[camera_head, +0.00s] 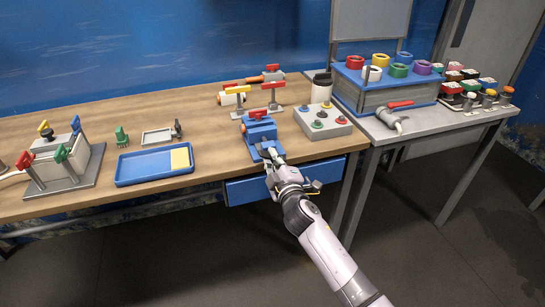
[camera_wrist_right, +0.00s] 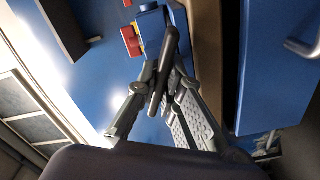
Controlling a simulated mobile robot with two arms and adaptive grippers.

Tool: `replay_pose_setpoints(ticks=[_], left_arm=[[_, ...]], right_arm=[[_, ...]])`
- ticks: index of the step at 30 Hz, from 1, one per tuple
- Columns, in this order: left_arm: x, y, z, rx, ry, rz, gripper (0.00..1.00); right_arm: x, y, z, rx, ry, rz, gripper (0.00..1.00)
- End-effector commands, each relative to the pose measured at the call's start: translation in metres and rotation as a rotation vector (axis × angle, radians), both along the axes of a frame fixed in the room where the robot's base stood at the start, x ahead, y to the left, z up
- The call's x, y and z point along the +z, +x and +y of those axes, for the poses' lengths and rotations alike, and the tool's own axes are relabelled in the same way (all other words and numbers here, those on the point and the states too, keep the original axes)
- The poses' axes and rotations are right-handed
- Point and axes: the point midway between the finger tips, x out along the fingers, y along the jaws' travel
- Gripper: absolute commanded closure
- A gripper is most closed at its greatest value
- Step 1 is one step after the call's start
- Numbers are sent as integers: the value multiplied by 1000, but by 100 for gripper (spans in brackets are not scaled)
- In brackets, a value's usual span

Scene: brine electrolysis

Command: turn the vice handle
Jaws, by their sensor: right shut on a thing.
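The blue vice (camera_head: 259,130) stands at the front edge of the wooden bench, with a red part on top. Its blue body also shows at the top of the right wrist view (camera_wrist_right: 152,22). My right gripper (camera_head: 272,157) reaches up to the front of the vice at the bench edge. In the right wrist view, the dark bar of the vice handle (camera_wrist_right: 164,65) lies between the fingers of my right gripper (camera_wrist_right: 160,82), which are shut on it. The handle is mostly hidden by the gripper in the head view. My left gripper is not in view.
A button box (camera_head: 322,121) stands just right of the vice. A blue tray (camera_head: 137,171) lies to the left, and red and yellow handled fixtures (camera_head: 254,92) stand behind. A blue drawer (camera_head: 283,183) is under the bench edge, close below my right gripper.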

Motion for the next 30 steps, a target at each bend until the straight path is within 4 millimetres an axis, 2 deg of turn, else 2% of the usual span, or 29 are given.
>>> replay_pose_setpoints(ticks=[12,29,30], left_arm=[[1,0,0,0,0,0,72],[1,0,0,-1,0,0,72],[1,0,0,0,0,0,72]], right_arm=[[-2,0,1,0,-182,-58,100],[-2,0,1,1,-205,-65,100],[-2,0,1,1,-205,-65,89]])
